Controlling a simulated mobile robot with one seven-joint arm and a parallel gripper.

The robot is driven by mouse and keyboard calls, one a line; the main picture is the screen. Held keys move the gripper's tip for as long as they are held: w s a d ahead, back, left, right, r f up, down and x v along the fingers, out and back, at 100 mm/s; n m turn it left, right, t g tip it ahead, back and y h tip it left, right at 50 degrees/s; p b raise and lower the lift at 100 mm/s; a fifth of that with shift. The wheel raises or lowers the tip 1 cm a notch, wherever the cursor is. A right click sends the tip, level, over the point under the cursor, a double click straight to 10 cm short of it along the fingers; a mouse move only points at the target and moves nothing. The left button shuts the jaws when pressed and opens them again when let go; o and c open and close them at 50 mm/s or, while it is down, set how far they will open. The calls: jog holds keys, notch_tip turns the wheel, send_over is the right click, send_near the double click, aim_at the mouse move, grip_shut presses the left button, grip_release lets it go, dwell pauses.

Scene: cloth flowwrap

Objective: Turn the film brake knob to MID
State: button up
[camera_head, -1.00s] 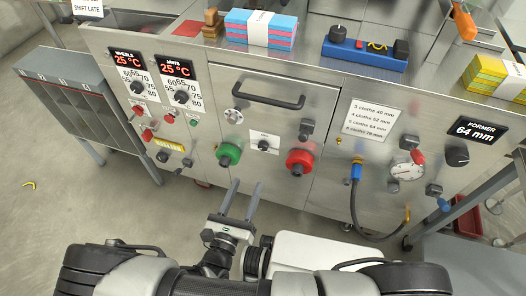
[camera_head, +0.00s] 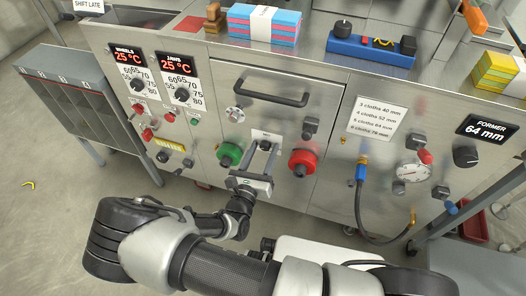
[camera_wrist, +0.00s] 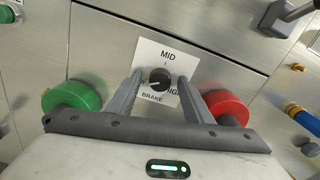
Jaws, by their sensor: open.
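The film brake knob (camera_wrist: 160,78) is a small black round knob on a white plate (camera_wrist: 168,56) with MID at the top, HIGH at the right and BRAKE below. Its white mark points to the lower left, away from MID. The left label is hidden by a finger. My gripper (camera_wrist: 161,80) is open, with one finger on each side of the knob in the wrist view; I cannot tell whether they touch it. In the head view my gripper (camera_head: 264,148) is at the panel over the brake plate (camera_head: 265,134), between the green and red knobs.
A green knob (camera_head: 229,154) stands close on the left and a red knob (camera_head: 302,162) close on the right. A black handle (camera_head: 270,92) lies above. A hose (camera_head: 361,205) and a gauge (camera_head: 411,171) are farther right.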

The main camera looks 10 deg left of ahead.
jog(key=c, duration=1.1)
jog(key=shift+o, duration=0.2)
